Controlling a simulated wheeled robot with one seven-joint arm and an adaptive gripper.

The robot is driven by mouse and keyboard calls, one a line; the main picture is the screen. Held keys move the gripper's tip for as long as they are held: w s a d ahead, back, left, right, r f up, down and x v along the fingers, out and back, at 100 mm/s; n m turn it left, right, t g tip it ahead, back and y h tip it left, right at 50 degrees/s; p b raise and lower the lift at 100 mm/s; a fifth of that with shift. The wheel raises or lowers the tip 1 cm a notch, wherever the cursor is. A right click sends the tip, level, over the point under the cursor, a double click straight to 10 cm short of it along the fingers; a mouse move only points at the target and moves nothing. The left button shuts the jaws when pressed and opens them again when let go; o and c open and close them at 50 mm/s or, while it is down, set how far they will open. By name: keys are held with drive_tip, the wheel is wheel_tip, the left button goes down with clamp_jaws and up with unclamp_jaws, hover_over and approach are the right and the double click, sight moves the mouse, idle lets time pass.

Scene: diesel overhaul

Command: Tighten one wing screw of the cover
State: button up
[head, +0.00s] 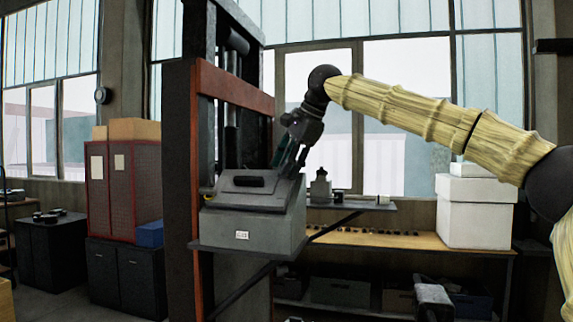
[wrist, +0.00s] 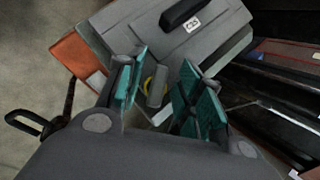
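The grey cover (wrist: 150,20) with a black handle (wrist: 183,13) fills the top of the wrist view. In the head view the cover (head: 252,183) sits on a grey box (head: 262,222). A small grey wing screw (wrist: 157,92) with a yellow ring around part of it shows between my teal fingertips in the wrist view. My gripper (wrist: 160,92) is open, with a finger on each side of the screw and visible gaps. In the head view my gripper (head: 288,158) is above the cover's far right part, where the screw is hidden or too small to tell.
A red and black upright frame (head: 196,150) stands just left of the box. A small shelf (head: 350,206) with a dark bottle (head: 320,187) is to the right. White boxes (head: 474,212) stand on a wooden bench (head: 400,240). Floor shows left in the wrist view.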

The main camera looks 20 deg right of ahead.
drive_tip(key=shift+s, duration=0.1)
clamp_jaws()
drive_tip(key=shift+f, duration=0.15)
drive_tip(key=m+b, duration=0.1)
drive_tip(key=b, duration=0.1)
drive_tip(key=shift+f+t+b, duration=0.25)
drive_tip(key=shift+t+b, duration=0.05)
drive_tip(key=shift+t, duration=0.1)
drive_tip(key=m+t+b, duration=0.1)
drive_tip(key=m+b, duration=0.1)
drive_tip(key=b, duration=0.1)
drive_tip(key=shift+t+b, duration=0.3)
drive_tip(key=shift+b, duration=0.05)
drive_tip(key=shift+r+m+b, duration=0.15)
drive_tip(key=shift+m+b, duration=0.25)
drive_tip(key=shift+m, duration=0.2)
